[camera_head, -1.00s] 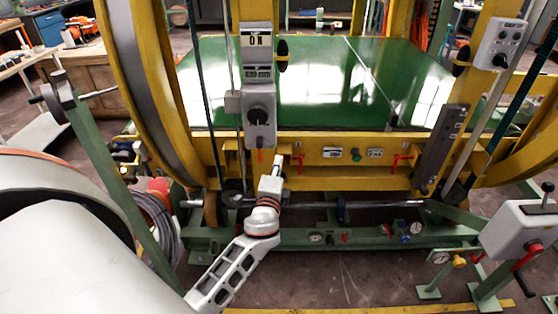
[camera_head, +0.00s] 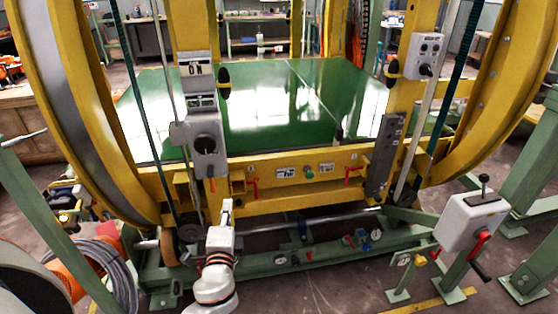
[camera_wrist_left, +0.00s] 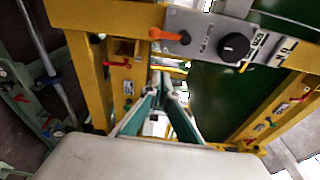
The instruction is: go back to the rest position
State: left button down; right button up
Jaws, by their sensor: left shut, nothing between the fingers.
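My left gripper (camera_head: 226,209) shows in the head view at the lower left of centre, at the end of my white arm. It is below and a little right of a grey control box (camera_head: 207,130) with a black knob and an orange lever, apart from it. In the left wrist view the fingers (camera_wrist_left: 160,80) are drawn together, with nothing between them. The control box (camera_wrist_left: 205,32) shows there too, above and right of the fingertips, with its knob and orange lever. My right gripper is in neither view.
A yellow ring frame (camera_head: 70,110) surrounds a green platform (camera_head: 255,105). A green base (camera_head: 300,255) with gauges runs below it. A white lever box (camera_head: 470,215) stands at the right. Coiled cable (camera_head: 105,275) lies at the lower left. Bare floor shows in front.

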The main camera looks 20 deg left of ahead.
pick_arm(q)
jog(key=s+d+f+n+g+h, duration=0.2)
jog(key=s+d+f+n+h, duration=0.2)
jog(key=s+d+f, duration=0.4)
jog(key=s+d+f+n+g+h, duration=0.3)
jog(key=s+d+f+n+h, duration=0.2)
jog(key=s+d+f, duration=0.4)
jog(key=s+f+h, duration=0.1)
jog(key=s+f, duration=0.3)
jog(key=f, duration=0.1)
jog(key=shift+f+g+p, duration=0.15)
jog(key=shift+g+p, duration=0.15)
jog(key=shift+p, duration=0.1)
